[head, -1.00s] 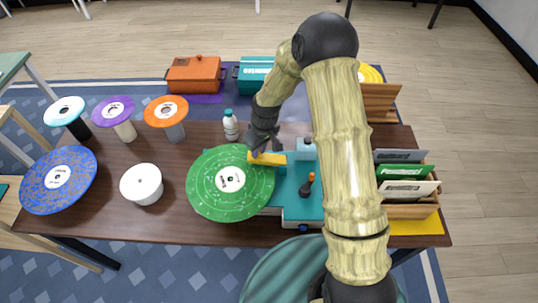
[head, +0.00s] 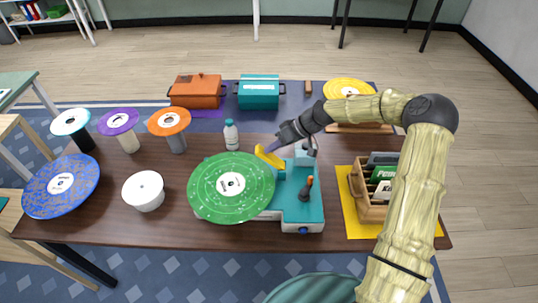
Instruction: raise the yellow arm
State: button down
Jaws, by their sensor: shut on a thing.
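The yellow arm (head: 268,156) belongs to a teal and white machine (head: 298,205) that carries a green disc (head: 232,187). The yellow arm is tilted up, with its left end near the disc's upper right edge. My gripper (head: 281,146) is shut on the yellow arm, coming in from the upper right. The finger contact is small in the picture.
A white bottle (head: 231,135) stands just behind the disc. A wooden crate of sleeves (head: 372,190) is on the right, on a yellow mat (head: 357,222). A white round container (head: 143,187) and a blue disc (head: 61,186) are on the left.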

jog(key=d+y+b, duration=0.3)
jog(key=b, duration=0.1)
jog(key=shift+d+f+y, duration=0.15)
jog(key=shift+d+y, duration=0.15)
jog(key=shift+y, duration=0.1)
jog(key=d+y+b, duration=0.3)
jog(key=y+b, duration=0.1)
jog(key=b, duration=0.1)
jog(key=shift+d+f, duration=0.1)
jog(key=shift+d, duration=0.1)
jog(key=c, duration=1.3)
grip_release()
jog(key=shift+c, duration=0.2)
jog(key=d+r+b, duration=0.1)
jog(key=d+b, duration=0.1)
jog(key=d, duration=1)
jog(key=shift+r, duration=0.15)
